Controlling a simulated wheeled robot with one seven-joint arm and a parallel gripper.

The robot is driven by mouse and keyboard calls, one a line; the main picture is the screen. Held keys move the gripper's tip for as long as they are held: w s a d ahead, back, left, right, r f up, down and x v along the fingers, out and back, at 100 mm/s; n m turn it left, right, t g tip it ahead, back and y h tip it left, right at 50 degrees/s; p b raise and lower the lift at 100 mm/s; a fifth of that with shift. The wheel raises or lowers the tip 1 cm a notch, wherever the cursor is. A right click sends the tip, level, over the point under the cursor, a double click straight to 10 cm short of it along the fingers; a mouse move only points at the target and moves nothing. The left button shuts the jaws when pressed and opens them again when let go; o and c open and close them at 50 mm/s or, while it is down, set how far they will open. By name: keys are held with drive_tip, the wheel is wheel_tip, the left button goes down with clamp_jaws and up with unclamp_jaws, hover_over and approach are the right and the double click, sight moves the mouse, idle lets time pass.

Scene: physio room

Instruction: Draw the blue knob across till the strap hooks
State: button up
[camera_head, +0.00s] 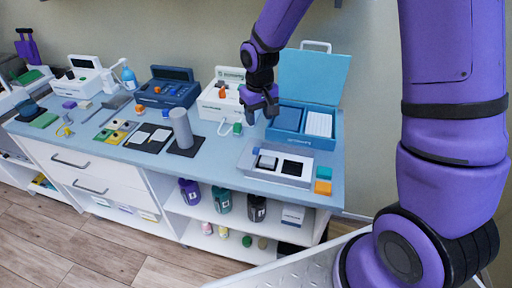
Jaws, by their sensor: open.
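My gripper (260,114) hangs over the back right part of the counter, fingers pointing down, open and empty. It is in front of a white device (209,107) with an orange part on top, and left of an open blue case (287,118). A thin white loop (222,128) with a small green piece (237,129) lies at the front of the white device, close to the left of my gripper. I cannot single out a blue knob or tell which piece is the strap; they are too small or hidden here.
A grey cylinder (181,128) stands left of centre. A blue device (157,98) and white device (78,87) stand further left. Shelves (214,213) hold bottles below.

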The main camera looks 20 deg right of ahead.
sight(256, 149)
drive_tip(key=f, duration=1.3)
drive_tip(key=shift+w+a, duration=0.25)
drive_tip(key=shift+a, duration=0.1)
clamp_jaws()
